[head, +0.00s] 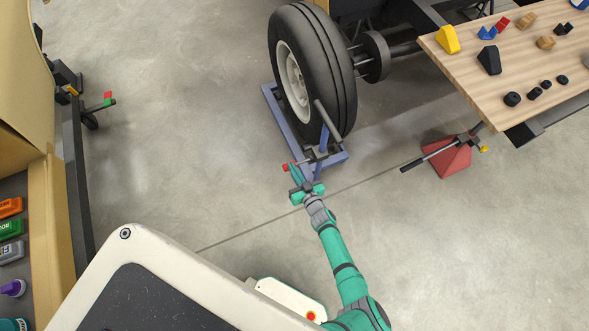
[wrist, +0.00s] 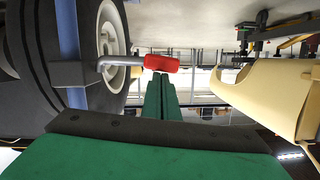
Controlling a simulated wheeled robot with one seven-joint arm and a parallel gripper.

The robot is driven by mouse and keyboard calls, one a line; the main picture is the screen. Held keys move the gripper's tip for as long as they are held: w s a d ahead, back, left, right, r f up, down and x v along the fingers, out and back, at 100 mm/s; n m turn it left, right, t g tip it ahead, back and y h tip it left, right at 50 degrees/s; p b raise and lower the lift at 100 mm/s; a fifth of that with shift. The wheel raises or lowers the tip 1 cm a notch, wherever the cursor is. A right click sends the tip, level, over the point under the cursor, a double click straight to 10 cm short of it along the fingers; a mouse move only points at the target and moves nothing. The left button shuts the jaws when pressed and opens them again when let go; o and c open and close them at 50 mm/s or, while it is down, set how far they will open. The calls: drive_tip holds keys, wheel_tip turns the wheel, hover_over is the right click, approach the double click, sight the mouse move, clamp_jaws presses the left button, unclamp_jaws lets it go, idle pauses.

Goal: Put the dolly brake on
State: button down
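The blue wheel dolly (head: 268,92) stands around the lower part of a large black tyre (head: 318,70). Its brake lever is a grey bent rod (wrist: 118,61) with a red end (head: 286,167), sticking out to the left at the dolly's near end. The red end also shows in the wrist view (wrist: 160,63), just beyond my fingertips. My green gripper (head: 295,172) is beside the lever at the near end of the dolly. Its two fingers (wrist: 160,78) lie together with nothing visible between them. I cannot tell whether the tips touch the red end.
A wooden workbench (head: 470,75) with small blocks is at upper right. A red stand (head: 450,160) with a dark bar is below it. At left, a dark frame carries another red-and-green-tipped lever (head: 106,98). Bare floor (head: 180,150) lies between.

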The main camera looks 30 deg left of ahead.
drive_tip(key=shift+d, duration=0.1)
drive_tip(key=s+d+r, duration=0.5)
drive_tip(key=d+r, duration=0.1)
drive_tip(key=d, duration=0.2)
drive_tip(key=shift+s+r, duration=0.15)
drive_tip(key=shift+d, duration=0.1)
